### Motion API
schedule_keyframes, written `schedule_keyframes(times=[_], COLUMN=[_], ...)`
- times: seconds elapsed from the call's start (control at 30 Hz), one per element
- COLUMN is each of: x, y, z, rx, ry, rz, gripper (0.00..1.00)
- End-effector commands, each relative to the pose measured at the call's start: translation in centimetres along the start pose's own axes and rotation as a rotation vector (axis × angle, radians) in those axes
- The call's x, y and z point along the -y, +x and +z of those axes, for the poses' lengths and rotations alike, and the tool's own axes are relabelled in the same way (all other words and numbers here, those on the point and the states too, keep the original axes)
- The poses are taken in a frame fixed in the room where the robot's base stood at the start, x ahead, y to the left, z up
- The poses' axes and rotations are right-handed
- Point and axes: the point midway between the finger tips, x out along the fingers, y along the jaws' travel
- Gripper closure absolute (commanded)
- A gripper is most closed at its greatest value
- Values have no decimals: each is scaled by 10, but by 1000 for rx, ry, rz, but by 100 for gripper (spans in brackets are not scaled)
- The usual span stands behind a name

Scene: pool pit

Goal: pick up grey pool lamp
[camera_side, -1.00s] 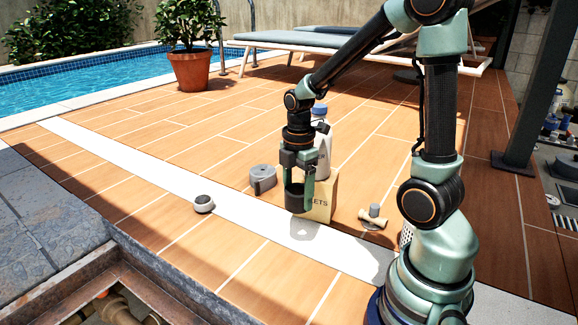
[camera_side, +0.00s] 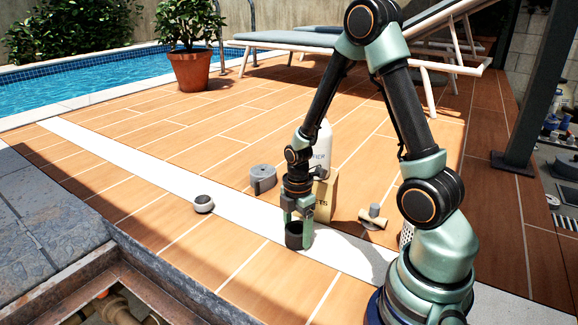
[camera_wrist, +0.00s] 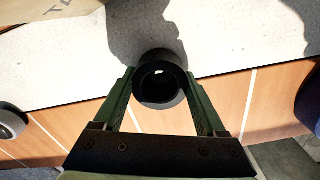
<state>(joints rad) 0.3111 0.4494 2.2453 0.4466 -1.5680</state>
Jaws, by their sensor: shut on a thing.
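The grey pool lamp (camera_side: 203,203), a small round body with a dark band, sits on the wooden deck left of my gripper in the side view. In the wrist view it shows at the left edge (camera_wrist: 10,122), partly cut off. My gripper (camera_side: 297,222) is shut on a black hollow cylinder (camera_side: 294,236), low over the pale stone strip. In the wrist view my gripper's fingers (camera_wrist: 160,92) grip the cylinder (camera_wrist: 160,62) from both sides, and its opening faces the camera. I cannot tell whether the cylinder touches the ground.
A grey notched block (camera_side: 262,180), a cardboard box (camera_side: 326,198), a white bottle (camera_side: 322,150) and a pipe fitting (camera_side: 373,217) stand close behind or right. An open pit (camera_side: 110,300) lies at the lower left. The deck around the lamp is clear.

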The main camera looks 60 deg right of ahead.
Motion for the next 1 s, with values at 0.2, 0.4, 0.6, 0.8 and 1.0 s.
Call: schedule_keyframes(times=[0.2,0.4,0.6,0.8,1.0], x=[0,0,0,-1,-2], y=[1,2,2,-11,-42], z=[0,0,0,0,0], rx=[0,0,0,0,0], ry=[0,0,0,0,0], rz=[1,1,1,4,6], gripper=[100,0,0,0,0])
